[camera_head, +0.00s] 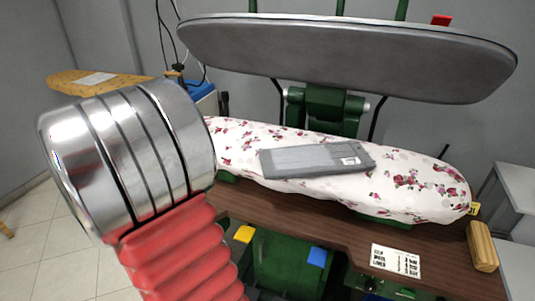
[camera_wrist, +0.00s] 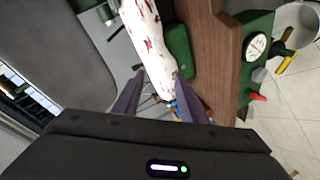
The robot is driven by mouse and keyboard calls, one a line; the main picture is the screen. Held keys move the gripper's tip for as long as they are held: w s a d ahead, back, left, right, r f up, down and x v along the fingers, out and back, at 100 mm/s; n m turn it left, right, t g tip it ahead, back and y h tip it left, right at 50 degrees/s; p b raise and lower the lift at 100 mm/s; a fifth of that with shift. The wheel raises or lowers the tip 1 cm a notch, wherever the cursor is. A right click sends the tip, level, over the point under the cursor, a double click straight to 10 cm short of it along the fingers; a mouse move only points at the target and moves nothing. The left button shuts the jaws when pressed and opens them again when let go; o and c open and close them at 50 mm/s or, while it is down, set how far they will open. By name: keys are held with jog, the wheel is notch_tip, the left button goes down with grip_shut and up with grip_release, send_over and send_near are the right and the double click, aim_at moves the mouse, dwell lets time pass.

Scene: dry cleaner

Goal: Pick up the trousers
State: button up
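The trousers (camera_head: 315,160) are a grey, flat folded bundle with a small pale label near the right end. They lie on the floral-covered pressing board (camera_head: 420,185) in the head view. I cannot make them out in the wrist view. My gripper (camera_wrist: 160,100) shows in the wrist view with its two dark fingers spread apart and nothing visible between them. It points toward one end of the floral board (camera_wrist: 148,40), apart from the trousers. The gripper itself is not visible in the head view, where my silver and red arm fills the left side.
A large grey press head (camera_head: 350,60) is raised above the board. A brown wooden shelf (camera_head: 320,225) runs along the front, with a printed card (camera_head: 396,261) and a wooden block (camera_head: 482,246). A gauge (camera_wrist: 256,46) and a red knob (camera_wrist: 257,97) sit beside the shelf.

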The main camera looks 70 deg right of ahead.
jog(key=s+d+f+g+h, duration=0.15)
jog(key=s+g, duration=0.25)
jog(key=s, duration=0.4)
jog(key=g, duration=0.5)
send_near(275, 175)
jog(key=shift+w+a+f, duration=0.35)
jog(key=shift+w+a, duration=0.1)
jog(key=shift+a, duration=0.1)
jog(key=shift+w+a+f, duration=0.35)
jog(key=shift+w+a, duration=0.05)
jog(key=shift+a, duration=0.15)
jog(key=shift+x, duration=4.35)
jog(key=shift+r, duration=0.15)
jog(key=shift+x, duration=2.55)
jog(key=shift+c, duration=0.3)
